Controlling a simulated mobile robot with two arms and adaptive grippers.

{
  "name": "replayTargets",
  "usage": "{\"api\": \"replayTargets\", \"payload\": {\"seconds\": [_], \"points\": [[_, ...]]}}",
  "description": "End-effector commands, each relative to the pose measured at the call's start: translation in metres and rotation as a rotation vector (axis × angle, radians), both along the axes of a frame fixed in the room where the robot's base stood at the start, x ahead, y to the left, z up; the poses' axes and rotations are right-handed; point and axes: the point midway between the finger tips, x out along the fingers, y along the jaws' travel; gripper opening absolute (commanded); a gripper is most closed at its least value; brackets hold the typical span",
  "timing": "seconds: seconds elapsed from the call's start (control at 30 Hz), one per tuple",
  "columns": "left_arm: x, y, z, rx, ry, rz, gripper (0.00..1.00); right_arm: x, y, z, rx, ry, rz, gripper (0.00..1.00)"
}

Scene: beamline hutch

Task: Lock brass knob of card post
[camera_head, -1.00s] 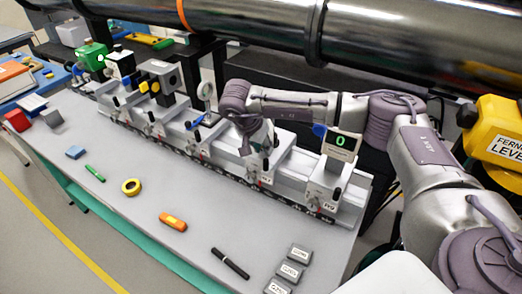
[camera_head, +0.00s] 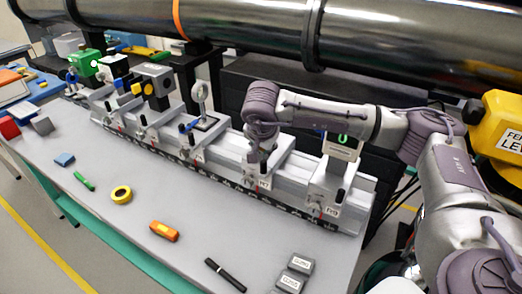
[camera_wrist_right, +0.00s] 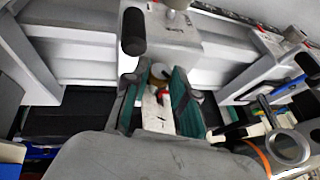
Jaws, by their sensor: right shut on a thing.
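In the head view, my right gripper (camera_head: 258,158) points down at a grey rail carriage (camera_head: 281,164) in the middle of the long rail. The wrist hides most of the post there. In the right wrist view, the two teal-padded fingers of the right gripper (camera_wrist_right: 160,84) stand either side of a small brass knob (camera_wrist_right: 160,72), shut on it. A pale block with a red mark (camera_wrist_right: 158,110) shows between the fingers, below the knob. The knob's lock state cannot be seen. My left gripper is in neither view.
A ring-shaped optic (camera_head: 201,97) stands on the neighbouring carriage to the left. The black beam pipe (camera_head: 380,40) runs behind.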

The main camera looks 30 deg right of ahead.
Motion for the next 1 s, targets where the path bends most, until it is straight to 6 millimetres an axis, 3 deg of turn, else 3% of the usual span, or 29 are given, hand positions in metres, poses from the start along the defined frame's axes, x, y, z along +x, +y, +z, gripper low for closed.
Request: {"api": "replayTargets", "payload": {"seconds": [0.07,0.1,0.17,0.57,1.0], "points": [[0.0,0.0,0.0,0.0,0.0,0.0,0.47,0.0,0.0,0.0,0.0,-0.001,-0.001,0.0],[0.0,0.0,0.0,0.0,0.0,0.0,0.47,0.0,0.0,0.0,-0.001,0.0,-0.002,0.29],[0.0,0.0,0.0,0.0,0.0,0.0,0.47,0.0,0.0,0.0,-0.001,0.0,-0.002,0.36],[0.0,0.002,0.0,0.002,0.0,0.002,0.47,-0.002,0.002,0.008,0.0,-0.001,0.0,0.36],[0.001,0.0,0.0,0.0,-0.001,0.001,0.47,-0.035,0.021,0.085,0.0,-0.004,0.002,0.36]]}}
